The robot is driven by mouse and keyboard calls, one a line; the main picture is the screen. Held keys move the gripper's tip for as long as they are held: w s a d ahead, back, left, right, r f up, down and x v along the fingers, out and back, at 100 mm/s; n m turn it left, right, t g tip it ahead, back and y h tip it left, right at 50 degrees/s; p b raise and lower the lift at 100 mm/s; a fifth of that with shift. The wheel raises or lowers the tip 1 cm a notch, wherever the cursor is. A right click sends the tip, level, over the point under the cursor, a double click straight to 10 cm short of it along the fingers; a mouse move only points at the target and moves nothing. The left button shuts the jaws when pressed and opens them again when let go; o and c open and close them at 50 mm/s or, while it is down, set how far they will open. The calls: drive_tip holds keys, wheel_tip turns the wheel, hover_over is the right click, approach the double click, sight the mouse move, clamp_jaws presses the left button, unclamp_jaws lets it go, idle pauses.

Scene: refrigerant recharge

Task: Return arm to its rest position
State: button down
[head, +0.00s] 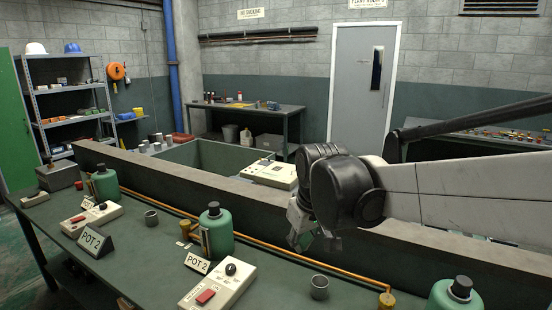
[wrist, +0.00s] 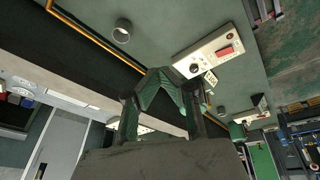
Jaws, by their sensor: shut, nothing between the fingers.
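My gripper (head: 301,238) hangs at the end of my arm in the head view, over the near bench right of the middle green bottle. It holds nothing. In the wrist view its two green fingers (wrist: 162,74) come together at the tips, with nothing between them. The wrist picture looks upside down. Below the gripper is the near bench (head: 130,245), with a white control box (head: 218,285) with a red button and a small grey cup (head: 319,287). The cup also shows in the wrist view (wrist: 122,32).
Green bottles stand on the bench: one left (head: 105,183), one middle (head: 215,230), one right (head: 455,294). An orange pipe (head: 270,247) runs along a raised ledge (head: 215,187). Another white box (head: 268,174) sits behind the ledge.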

drive_tip(key=s+d+f+m+t, duration=0.1)
drive_tip(key=s+d+m, duration=0.1)
drive_tip(key=s+d, duration=0.5)
drive_tip(key=s+d+f+m+t+h+b, duration=0.1)
drive_tip(key=s+d+f+m+t, duration=0.1)
drive_tip(key=s+d, duration=0.5)
drive_tip(key=s+m, duration=0.1)
drive_tip(key=s, duration=0.3)
drive_tip(key=shift+s+d+f+m+t, duration=0.15)
drive_tip(key=shift+s+f+m+t, duration=0.05)
drive_tip(key=shift+s+m+t, duration=0.15)
idle(0.5)
